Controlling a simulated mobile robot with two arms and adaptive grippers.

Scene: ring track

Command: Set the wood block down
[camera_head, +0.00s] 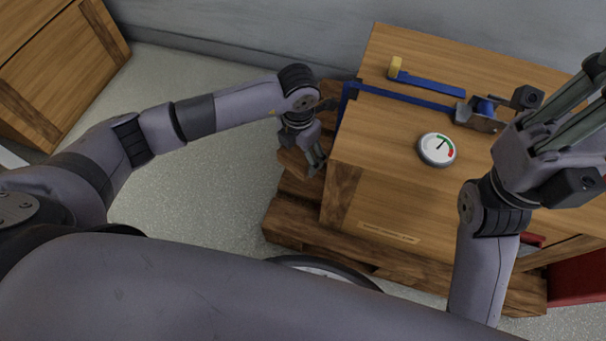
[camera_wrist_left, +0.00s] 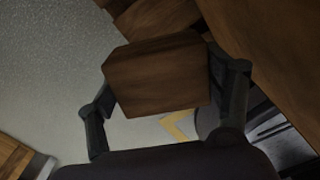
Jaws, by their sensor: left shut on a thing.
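The wood block (camera_wrist_left: 158,75) is a brown block with wood grain. In the left wrist view it sits between the two fingers of my left gripper (camera_wrist_left: 165,98), which is shut on it. In the head view my left gripper (camera_head: 317,160) hangs at the left side of the large wooden crate, and part of the block (camera_head: 294,166) shows beside the fingers, over the pallet edge and floor. The gripper hides the rest of it. My right gripper (camera_head: 590,95) is above the right part of the crate, partly cut off by the picture edge.
The wooden crate (camera_head: 385,190) stands on a brown pallet (camera_head: 283,217). On its top are a round gauge (camera_head: 436,149), a blue bar clamp (camera_head: 410,97) and a blue piece with a yellow end (camera_head: 432,84). Another crate (camera_head: 62,75) stands far left. Grey floor (camera_head: 215,190) lies between.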

